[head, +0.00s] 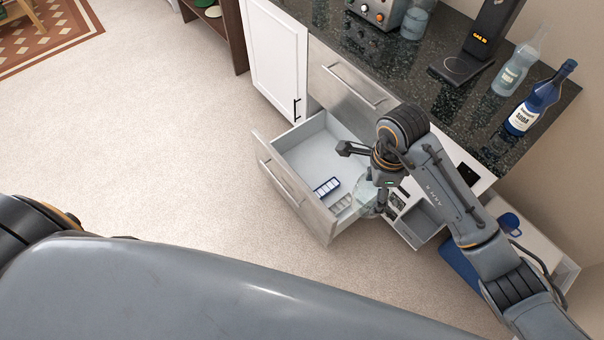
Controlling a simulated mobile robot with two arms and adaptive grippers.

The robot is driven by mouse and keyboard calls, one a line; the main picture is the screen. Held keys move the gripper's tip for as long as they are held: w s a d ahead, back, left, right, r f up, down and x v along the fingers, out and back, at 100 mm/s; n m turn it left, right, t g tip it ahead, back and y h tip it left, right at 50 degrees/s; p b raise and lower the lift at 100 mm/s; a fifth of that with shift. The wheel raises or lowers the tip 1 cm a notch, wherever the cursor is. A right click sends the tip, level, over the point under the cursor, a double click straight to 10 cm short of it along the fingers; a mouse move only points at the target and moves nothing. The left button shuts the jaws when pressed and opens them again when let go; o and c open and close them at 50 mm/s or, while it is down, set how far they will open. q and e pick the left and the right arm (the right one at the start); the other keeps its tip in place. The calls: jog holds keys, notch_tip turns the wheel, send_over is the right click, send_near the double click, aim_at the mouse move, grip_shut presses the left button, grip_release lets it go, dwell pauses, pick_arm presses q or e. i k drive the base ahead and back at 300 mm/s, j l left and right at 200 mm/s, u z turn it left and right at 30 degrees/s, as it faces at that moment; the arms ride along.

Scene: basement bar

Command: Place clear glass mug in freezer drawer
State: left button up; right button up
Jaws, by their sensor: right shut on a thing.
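The freezer drawer (300,147) is pulled open below the counter, with its metal front facing the lower left. A blue ice tray (327,187) and a pale tray (341,204) lie inside near its front right. My right gripper (366,180) is over the right side of the drawer. It is shut on the clear glass mug (367,192), which is partly hidden by the gripper and hard to make out against the drawer. I cannot tell whether the mug touches the drawer floor. My left gripper is out of view.
A closed drawer (345,85) sits behind the open one, beside a white cabinet door (277,60). The dark counter (420,75) holds a blue soda bottle (540,97), a clear bottle (516,69) and a black machine (480,45). Carpet (150,130) is clear at left.

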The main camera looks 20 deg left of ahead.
aim_at(303, 167)
jog(key=i+j+u, duration=0.1)
jog(key=j, duration=0.3)
jog(key=i+j, duration=0.15)
jog(key=j, duration=0.2)
jog(key=i+j+u, duration=0.15)
jog(key=j, duration=0.25)
jog(key=i+j, duration=0.2)
jog(key=j, duration=0.15)
jog(key=i+j+u, duration=0.25)
jog(key=i, duration=0.25)
jog(key=l, duration=0.1)
